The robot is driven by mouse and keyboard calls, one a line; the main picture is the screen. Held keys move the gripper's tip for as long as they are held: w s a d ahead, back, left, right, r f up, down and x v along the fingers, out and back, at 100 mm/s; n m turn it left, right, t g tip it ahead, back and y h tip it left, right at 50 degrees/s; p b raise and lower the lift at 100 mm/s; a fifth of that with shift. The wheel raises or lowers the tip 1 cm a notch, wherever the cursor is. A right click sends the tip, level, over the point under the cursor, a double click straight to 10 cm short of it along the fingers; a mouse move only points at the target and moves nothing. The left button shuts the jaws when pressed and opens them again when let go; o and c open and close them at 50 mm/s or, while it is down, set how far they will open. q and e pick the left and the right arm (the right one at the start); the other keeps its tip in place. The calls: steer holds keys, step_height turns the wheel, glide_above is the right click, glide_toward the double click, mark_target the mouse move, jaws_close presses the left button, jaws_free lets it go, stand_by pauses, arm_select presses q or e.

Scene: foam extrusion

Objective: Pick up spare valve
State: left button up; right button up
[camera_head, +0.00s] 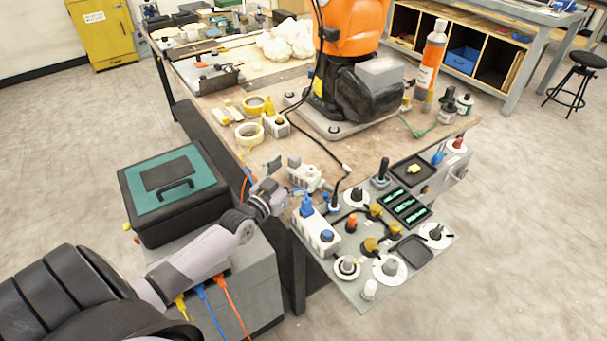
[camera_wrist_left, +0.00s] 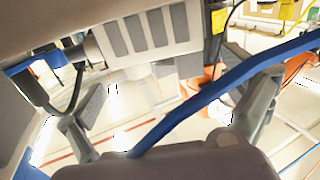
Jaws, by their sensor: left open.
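No part is clearly labelled as the spare valve. A small grey-white block-shaped unit (camera_head: 304,175), possibly the valve, lies at the near edge of the wooden table. My left gripper (camera_head: 285,180) is open beside this unit, at the table's near corner. In the left wrist view, its two grey fingers (camera_wrist_left: 180,92) stand wide apart, with no object held between them. A pale block with dark grey stripes (camera_wrist_left: 150,32) shows above the fingers there, apart from them. A blue cable or tube (camera_wrist_left: 225,88) crosses the view in front of the fingers. My right gripper is not in view.
A control panel (camera_head: 352,292) with knobs, plugs and a white box with blue connectors (camera_head: 316,232) sits right of my gripper. A black and green case (camera_head: 150,205) stands left of my forearm. An orange machine (camera_head: 352,28) and tape rolls (camera_head: 249,133) occupy the table behind.

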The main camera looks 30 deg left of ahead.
arm_select(q)
steer(key=shift+w, duration=0.95)
steer(key=c, duration=1.5)
steer(key=shift+c, duration=0.5)
steer(key=shift+r, duration=0.1)
